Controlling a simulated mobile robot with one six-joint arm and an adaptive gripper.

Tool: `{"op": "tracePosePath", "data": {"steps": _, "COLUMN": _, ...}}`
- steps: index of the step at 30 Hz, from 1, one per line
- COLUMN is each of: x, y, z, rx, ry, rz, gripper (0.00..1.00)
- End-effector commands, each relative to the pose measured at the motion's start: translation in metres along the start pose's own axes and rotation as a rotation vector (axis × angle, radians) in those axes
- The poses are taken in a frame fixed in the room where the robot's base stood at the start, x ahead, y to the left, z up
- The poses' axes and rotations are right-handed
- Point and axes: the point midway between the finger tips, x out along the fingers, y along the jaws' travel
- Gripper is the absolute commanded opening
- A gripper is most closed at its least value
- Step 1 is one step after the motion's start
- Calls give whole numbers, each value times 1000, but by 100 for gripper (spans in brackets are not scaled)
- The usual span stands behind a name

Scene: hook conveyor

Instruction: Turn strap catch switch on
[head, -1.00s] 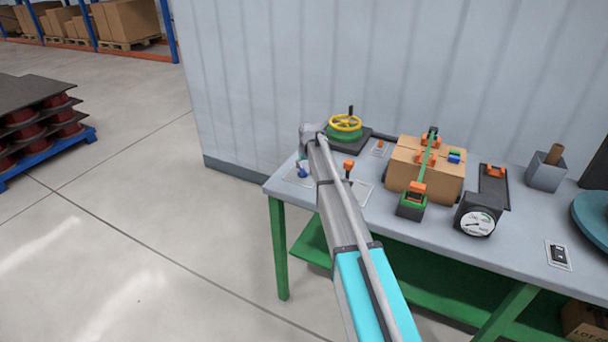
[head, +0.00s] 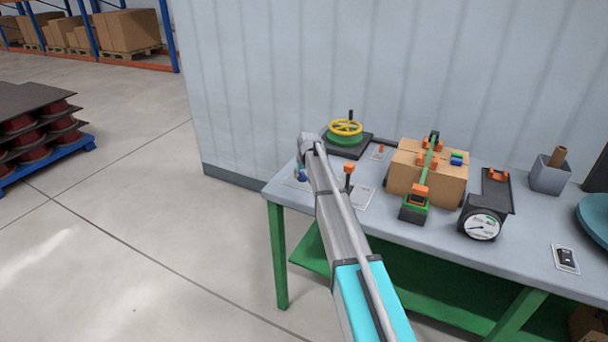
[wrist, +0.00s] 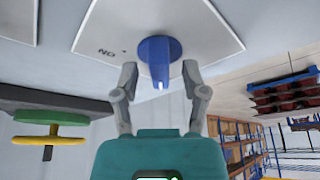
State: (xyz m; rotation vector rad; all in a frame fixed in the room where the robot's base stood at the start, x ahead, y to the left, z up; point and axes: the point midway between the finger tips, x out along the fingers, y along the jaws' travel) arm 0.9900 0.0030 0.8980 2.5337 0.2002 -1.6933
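A blue rotary switch (wrist: 157,55) with a pointed handle and a white mark at its tip sits on a white plate (wrist: 205,25). The letters "ON" show upside down on the plate, to one side of the switch. My gripper (wrist: 160,76) is open, with one finger on each side of the blue handle. A gap shows on both sides, so it is not clasped. In the head view the blue switch (head: 301,175) is partly hidden by my arm at the bench's left end. No label naming it as the strap catch is readable.
On the bench (head: 520,240) stand a yellow handwheel (head: 345,127), an orange-knobbed lever (head: 348,172), a strapped carton (head: 448,188), a dial gauge (head: 482,225) and a black rocker switch (head: 566,257). A wall (head: 400,60) rises behind.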

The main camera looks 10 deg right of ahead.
Motion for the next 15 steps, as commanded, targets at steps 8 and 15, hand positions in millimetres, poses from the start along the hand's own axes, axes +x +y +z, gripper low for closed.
{"op": "tracePosePath", "data": {"steps": 8, "x": 0, "y": 0, "z": 0, "rx": 0, "ry": 0, "rz": 0, "gripper": 5}}
{"op": "tracePosePath", "data": {"steps": 15, "x": 0, "y": 3, "z": 1, "rx": 1, "ry": 0, "rz": 0, "gripper": 0}}
